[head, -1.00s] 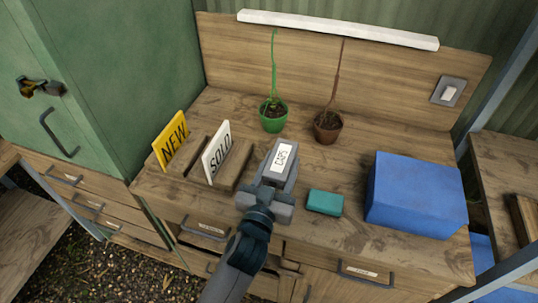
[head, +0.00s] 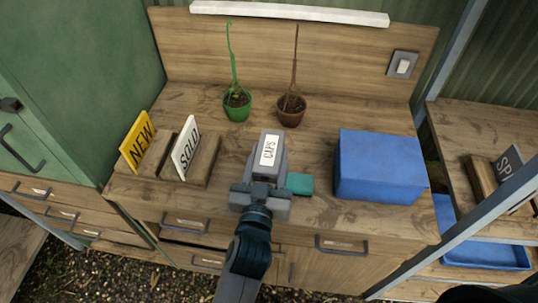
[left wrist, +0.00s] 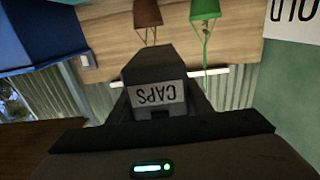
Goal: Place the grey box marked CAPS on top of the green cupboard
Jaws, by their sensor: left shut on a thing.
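The grey box marked CAPS (head: 268,152) is in my left gripper (head: 262,185), above the front middle of the wooden workbench. My left gripper is shut on it, and the white CAPS label faces up in the head view. The box (left wrist: 155,85) also fills the middle of the left wrist view, between the fingers. The green cupboard (head: 90,80) stands at the left of the head view; its top is out of the picture. My right gripper is not in view.
On the bench (head: 350,220) stand a yellow NEW sign (head: 138,143), a white SOLD sign (head: 186,148), a green pot (head: 237,105), a brown pot (head: 291,110), a teal block (head: 300,184) and a blue box (head: 380,165). A side bench (head: 480,130) is at the right.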

